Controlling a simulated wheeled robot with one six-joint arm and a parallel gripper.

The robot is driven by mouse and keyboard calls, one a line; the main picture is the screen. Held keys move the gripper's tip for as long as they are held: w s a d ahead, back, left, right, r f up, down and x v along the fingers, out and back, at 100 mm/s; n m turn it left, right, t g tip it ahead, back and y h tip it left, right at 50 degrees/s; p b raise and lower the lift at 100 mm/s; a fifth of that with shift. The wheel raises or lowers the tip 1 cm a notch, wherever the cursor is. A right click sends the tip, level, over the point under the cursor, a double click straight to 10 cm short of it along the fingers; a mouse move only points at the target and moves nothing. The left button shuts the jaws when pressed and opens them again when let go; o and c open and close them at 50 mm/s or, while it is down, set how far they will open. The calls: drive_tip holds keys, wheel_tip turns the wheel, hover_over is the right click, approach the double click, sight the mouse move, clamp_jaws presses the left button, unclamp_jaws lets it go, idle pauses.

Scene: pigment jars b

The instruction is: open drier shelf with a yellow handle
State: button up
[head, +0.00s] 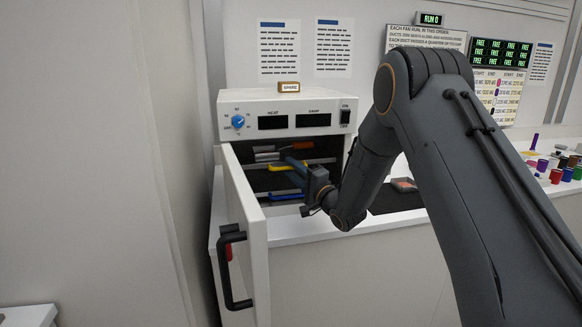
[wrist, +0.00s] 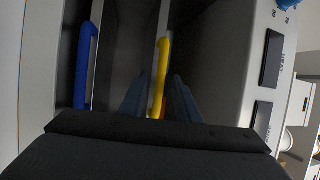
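The white drier (head: 262,107) stands on a counter with its door (head: 243,215) swung open to the left. Inside are stacked shelves. The yellow handle (head: 283,167) is at mid height and runs lengthwise in the wrist view (wrist: 161,70). The blue handle (head: 287,197) is below it, at left in the wrist view (wrist: 85,65). An orange-red handle (head: 303,146) is above. My gripper (head: 294,163) reaches into the opening with its blue-grey fingers apart. In the wrist view the fingers (wrist: 160,85) lie either side of the yellow handle, with gaps visible. The gripper partly hides the shelf fronts.
The open door, with its dark handle (head: 232,268), stands close to the left of my gripper. A dark mat (head: 396,201) lies right of the drier. Several coloured jars (head: 556,170) stand farther right on the counter. A "SPARE" tag (head: 289,87) sits atop the drier.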

drive_tip(key=shift+w+a+r, duration=0.1)
drive_tip(key=shift+w+a, duration=0.2)
drive_tip(key=shift+w, duration=0.05)
drive_tip(key=shift+c, duration=0.4)
drive_tip(key=shift+r, duration=0.1)
clamp_jaws()
